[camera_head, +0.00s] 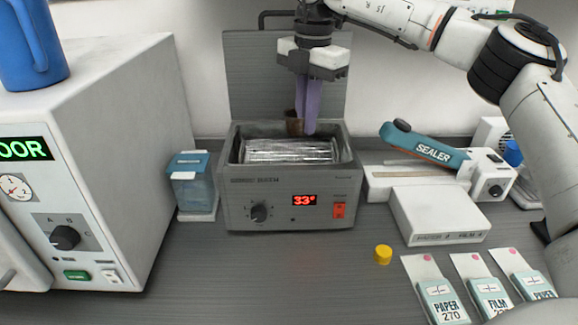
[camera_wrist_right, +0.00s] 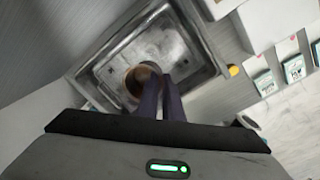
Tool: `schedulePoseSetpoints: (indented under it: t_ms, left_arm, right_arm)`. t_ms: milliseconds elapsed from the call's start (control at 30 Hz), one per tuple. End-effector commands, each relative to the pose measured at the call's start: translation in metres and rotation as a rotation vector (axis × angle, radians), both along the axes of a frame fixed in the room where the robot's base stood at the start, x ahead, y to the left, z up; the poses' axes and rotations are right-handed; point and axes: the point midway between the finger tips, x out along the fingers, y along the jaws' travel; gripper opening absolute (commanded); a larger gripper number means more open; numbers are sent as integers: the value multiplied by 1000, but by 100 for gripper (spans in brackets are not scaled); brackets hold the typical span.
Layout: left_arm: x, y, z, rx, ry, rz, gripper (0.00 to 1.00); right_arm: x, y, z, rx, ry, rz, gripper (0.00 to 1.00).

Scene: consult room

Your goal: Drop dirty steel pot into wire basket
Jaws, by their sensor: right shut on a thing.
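The dirty steel pot (camera_head: 294,127), small and brownish, hangs from my right gripper (camera_head: 307,128) above the open bath of the grey cleaner unit. The gripper's purple fingers point down and are shut on the pot, partly covering it. In the right wrist view, the round pot (camera_wrist_right: 134,82) shows at the fingertips (camera_wrist_right: 163,82) over the bath. The wire basket (camera_head: 290,150) shows as a shiny metal grid inside the bath, below the pot; the pot appears to be above its rim, but the exact gap is hard to tell. My left gripper is not in view.
The cleaner unit (camera_head: 285,205) shows a red 33° display, with its lid raised behind. A blue-lidded container (camera_head: 192,185) stands at its left, by a white machine (camera_head: 100,150). A sealer (camera_head: 425,150), a white box (camera_head: 437,215), a yellow cap (camera_head: 383,254) and pouch packs lie right.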

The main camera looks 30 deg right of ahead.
Motion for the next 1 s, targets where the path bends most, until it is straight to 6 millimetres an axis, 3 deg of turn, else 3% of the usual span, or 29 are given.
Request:
schedulePoseSetpoints:
  t_ms: [100, 300, 633, 667, 767, 1000]
  left_arm:
    - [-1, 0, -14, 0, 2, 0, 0]
    - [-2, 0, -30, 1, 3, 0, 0]
    - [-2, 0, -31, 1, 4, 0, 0]
    - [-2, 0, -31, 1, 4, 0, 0]
    - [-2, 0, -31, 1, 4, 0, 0]
    - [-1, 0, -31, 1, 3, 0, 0]
  right_arm:
    - [-1, 0, -20, 0, 1, 1, 0]
    - [0, 0, -39, 0, -1, 1, 0]
    - [0, 0, -40, 0, -1, 2, 0]
    - [0, 0, -40, 0, -1, 2, 11]
    - [0, 0, -40, 0, -1, 2, 28]
    - [0, 0, -40, 0, 0, 2, 28]
